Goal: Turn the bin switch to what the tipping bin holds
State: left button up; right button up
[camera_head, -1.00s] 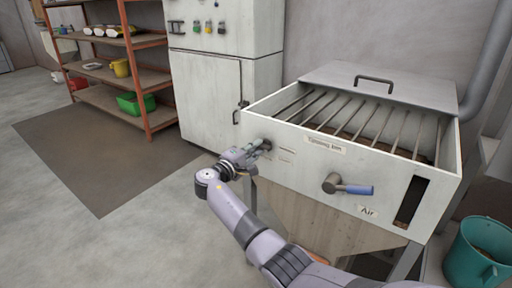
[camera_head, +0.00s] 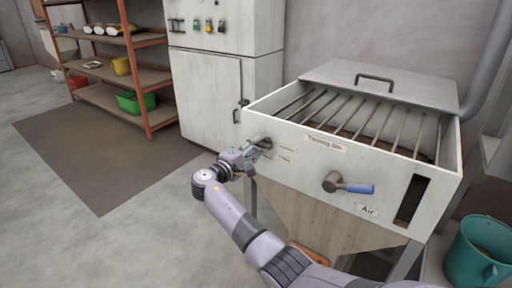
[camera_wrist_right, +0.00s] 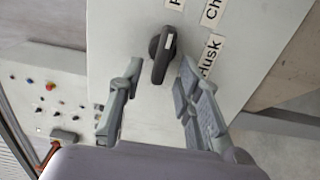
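The tipping bin (camera_head: 300,150) is a white box labelled "Tipping bin", with brownish material (camera_head: 425,152) partly visible under its bars. The bin switch (camera_wrist_right: 163,55) is a black knob with a white mark, on the bin's front at the left. In the right wrist view, labels reading "Husk" (camera_wrist_right: 210,55), "Ch…" (camera_wrist_right: 214,10) and "P…" (camera_wrist_right: 175,4) stand beside it, the last two cut off. My right gripper (camera_head: 263,147) is open at the switch, its fingers (camera_wrist_right: 160,82) either side of the knob's lower end with visible gaps. My left gripper is not in view.
A blue-handled air valve (camera_head: 350,186) sticks out from the bin's front, right of the switch. A teal bucket (camera_head: 476,255) stands at the lower right. A white cabinet (camera_head: 207,100) and a shelf rack (camera_head: 120,75) stand behind. The floor at left is clear.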

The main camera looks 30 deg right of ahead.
jog(key=v, duration=1.1)
